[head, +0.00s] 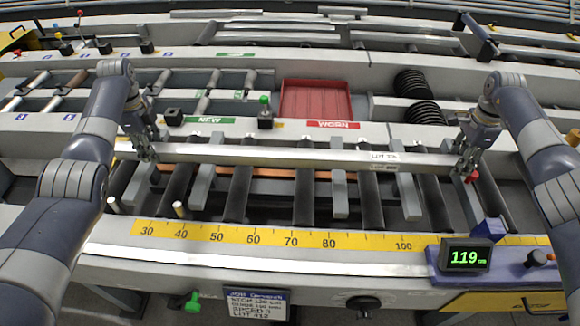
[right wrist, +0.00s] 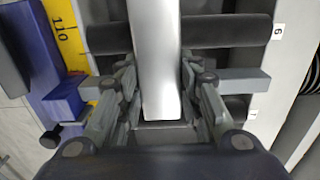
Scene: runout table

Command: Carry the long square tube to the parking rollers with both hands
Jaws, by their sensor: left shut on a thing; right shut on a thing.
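The long square tube (head: 290,156) is a pale metal bar with lot labels near its right end. It lies crosswise over the dark rollers (head: 240,190) of the near conveyor. My left gripper (head: 146,152) is shut on the tube near its left end. My right gripper (head: 463,166) is shut on it near its right end. In the right wrist view the tube (right wrist: 160,70) runs between the two fingers, with a roller beneath it. I cannot tell whether the tube touches the rollers. I cannot tell which rollers are the parking rollers.
A yellow scale (head: 270,237) runs along the front edge, with a display (head: 465,256) reading 119 at its right. Behind the tube are a red tray (head: 316,98), a green-knobbed post (head: 265,113) and black coils (head: 411,84). More metal bars lie at the back.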

